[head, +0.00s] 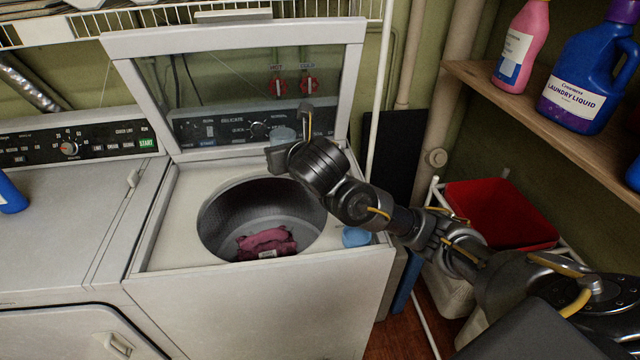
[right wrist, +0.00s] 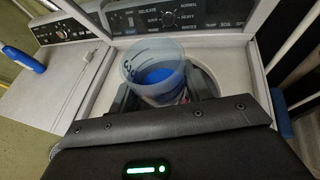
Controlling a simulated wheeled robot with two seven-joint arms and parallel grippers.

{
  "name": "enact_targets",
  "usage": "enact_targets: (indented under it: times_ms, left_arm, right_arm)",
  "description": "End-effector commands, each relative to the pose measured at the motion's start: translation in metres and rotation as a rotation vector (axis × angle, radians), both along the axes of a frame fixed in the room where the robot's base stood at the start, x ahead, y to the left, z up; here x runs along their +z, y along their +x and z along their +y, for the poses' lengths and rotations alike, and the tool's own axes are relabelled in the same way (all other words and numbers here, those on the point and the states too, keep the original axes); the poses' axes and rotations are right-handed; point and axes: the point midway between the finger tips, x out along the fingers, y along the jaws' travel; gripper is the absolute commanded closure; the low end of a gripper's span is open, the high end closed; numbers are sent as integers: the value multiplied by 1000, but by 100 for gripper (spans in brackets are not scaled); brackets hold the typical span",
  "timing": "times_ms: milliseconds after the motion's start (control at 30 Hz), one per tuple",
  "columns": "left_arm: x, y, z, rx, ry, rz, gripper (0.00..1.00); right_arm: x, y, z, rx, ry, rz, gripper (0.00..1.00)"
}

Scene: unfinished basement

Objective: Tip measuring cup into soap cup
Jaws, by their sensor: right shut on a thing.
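My right gripper (head: 284,148) is shut on a translucent measuring cup (head: 283,134) above the back part of the open washer. In the right wrist view the measuring cup (right wrist: 152,72) sits between the fingers, looks roughly upright, and has blue liquid in it. Dark marks show on its wall. A small light-blue cup (head: 356,237), which looks like the soap cup, is at the front right corner of the washer top, apart from the gripper and partly beside my arm. Its inside cannot be made out. My left gripper is not in view.
The washer's lid (head: 235,38) stands open at the back. A pink cloth (head: 266,242) lies in the drum (head: 222,215). A shelf (head: 560,135) at right holds a pink bottle (head: 520,50) and a blue laundry liquid jug (head: 582,75). A red bin (head: 500,215) stands below.

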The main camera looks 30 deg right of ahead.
Motion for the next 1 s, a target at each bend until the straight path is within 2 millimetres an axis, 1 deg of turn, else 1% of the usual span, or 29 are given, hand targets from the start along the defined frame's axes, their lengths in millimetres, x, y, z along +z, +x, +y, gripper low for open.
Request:
enact_targets:
  times_ms: [33, 100, 267, 433, 467, 500, 567, 633, 667, 733, 800, 900, 1000]
  left_arm:
    - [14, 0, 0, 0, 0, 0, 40]
    - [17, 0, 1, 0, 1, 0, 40]
    - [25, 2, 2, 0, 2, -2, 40]
    - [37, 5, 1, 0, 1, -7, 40]
    - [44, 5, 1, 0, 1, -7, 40]
    - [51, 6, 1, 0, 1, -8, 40]
    - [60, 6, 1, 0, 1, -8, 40]
    - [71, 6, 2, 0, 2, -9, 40]
    - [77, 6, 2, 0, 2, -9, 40]
    - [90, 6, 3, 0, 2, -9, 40]
    - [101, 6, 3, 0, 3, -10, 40]
    - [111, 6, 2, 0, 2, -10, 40]
    - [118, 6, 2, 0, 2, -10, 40]
  right_arm:
    - [10, 15, -4, -27, -6, -2, 73]
    - [6, 27, -6, -51, 3, -5, 73]
    - [1, 46, -10, -97, 16, -7, 73]
    - [-8, 65, -16, -161, 28, -7, 73]
    - [-11, 71, -19, -189, 34, -3, 73]
    - [-16, 79, -26, -230, 35, -6, 73]
    - [-27, 88, -35, -294, 42, -10, 73]
    - [-45, 95, -46, -379, 53, -15, 73]
    - [-53, 96, -51, -418, 57, -16, 73]
    - [-79, 93, -61, -519, 70, -18, 73]
    - [-107, 83, -70, -617, 84, -22, 73]
    - [-135, 66, -77, -712, 95, -36, 73]
    - [-153, 50, -80, -773, 99, -49, 73]
